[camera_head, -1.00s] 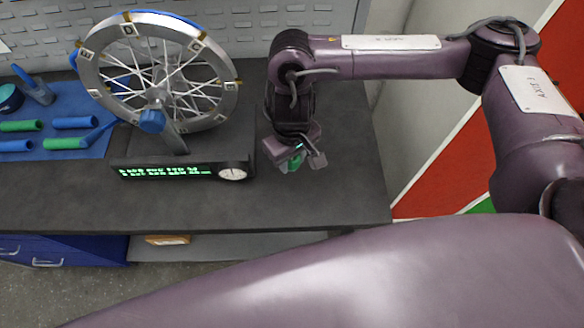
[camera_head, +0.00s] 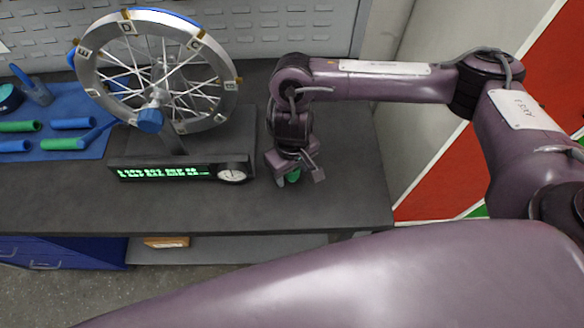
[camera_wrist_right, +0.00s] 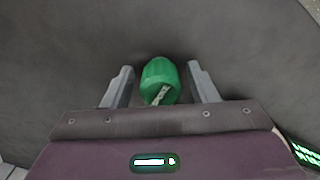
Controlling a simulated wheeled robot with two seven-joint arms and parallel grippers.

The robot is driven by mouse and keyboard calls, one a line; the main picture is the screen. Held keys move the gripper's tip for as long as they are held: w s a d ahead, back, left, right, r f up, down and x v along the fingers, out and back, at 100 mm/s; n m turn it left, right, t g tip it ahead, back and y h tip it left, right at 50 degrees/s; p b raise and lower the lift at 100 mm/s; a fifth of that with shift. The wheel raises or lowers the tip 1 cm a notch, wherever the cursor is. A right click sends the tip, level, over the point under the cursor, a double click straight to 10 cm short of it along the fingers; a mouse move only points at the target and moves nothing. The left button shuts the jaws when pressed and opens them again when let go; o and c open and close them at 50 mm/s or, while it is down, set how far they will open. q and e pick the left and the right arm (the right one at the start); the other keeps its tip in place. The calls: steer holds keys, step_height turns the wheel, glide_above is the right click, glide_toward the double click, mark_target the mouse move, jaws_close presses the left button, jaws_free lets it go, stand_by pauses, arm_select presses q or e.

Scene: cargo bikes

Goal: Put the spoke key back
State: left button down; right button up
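A small green piece with a metal slot, which looks like the spoke key (camera_wrist_right: 160,80), is between the fingers of my right gripper (camera_wrist_right: 162,84) in the right wrist view. The fingers are apart, with a gap on each side of the green piece. In the head view my right gripper (camera_head: 298,177) points down low over the dark bench top, right of the display. The green piece (camera_head: 293,175) shows partly between its fingers. It appears to stand on the bench, though its underside is hidden. My left gripper is not in view.
A wheel (camera_head: 155,70) stands in a truing stand behind a lit display with a dial (camera_head: 232,175). A blue mat (camera_head: 95,150) with several blue and green tools lies at the left. The bench (camera_head: 330,215) is clear around my right gripper.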

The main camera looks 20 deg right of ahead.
step_height(320, 180, up, 11)
steer(key=shift+f+p, duration=0.1)
steer(key=shift+p, duration=1.1)
steer(key=shift+r, duration=0.75)
